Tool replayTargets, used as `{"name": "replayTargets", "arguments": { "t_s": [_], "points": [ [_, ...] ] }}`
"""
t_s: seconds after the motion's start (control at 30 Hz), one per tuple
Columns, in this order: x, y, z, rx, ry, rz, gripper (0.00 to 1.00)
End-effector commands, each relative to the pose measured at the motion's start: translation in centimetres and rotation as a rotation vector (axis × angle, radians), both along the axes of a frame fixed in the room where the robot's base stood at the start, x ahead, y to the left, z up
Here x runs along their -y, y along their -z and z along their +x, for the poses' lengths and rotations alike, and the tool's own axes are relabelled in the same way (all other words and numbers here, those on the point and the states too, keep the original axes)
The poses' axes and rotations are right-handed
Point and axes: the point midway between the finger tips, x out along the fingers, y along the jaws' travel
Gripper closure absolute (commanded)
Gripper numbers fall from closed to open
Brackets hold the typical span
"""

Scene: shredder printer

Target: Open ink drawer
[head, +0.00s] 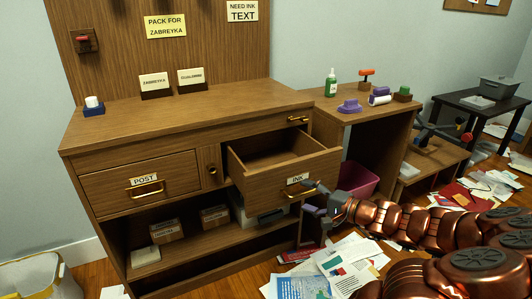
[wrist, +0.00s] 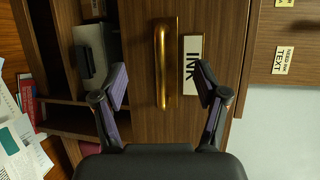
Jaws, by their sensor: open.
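The ink drawer (head: 290,172) is pulled out of the wooden cabinet on its right side, and its inside looks empty. Its front carries an INK label (head: 297,179) and a brass handle (head: 301,190). In the wrist view the handle (wrist: 160,65) runs lengthwise in the space between my two fingers, with the INK label (wrist: 193,66) beside it. My gripper (head: 318,198) is open just in front of the drawer front, at the handle. The wrist view shows both fingers (wrist: 162,86) spread apart, one on each side of the handle; I see no contact.
The POST drawer (head: 142,184) is shut at the left. Boxes (head: 167,231) stand on the shelf below. A pink bin (head: 357,180) stands right of the drawer. Papers (head: 340,262) litter the floor. A side table (head: 365,105) holds a green bottle (head: 331,83) and stamps.

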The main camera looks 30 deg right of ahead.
Motion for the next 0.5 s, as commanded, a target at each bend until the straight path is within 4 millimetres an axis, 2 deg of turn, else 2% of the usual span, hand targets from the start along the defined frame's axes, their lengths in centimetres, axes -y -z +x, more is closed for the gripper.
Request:
{"name": "replayTargets", "arguments": {
  "t_s": [0.5],
  "points": [
    [1.1,-0.7,-3.1,0.002,0.001,0.0,0.27]
  ]
}}
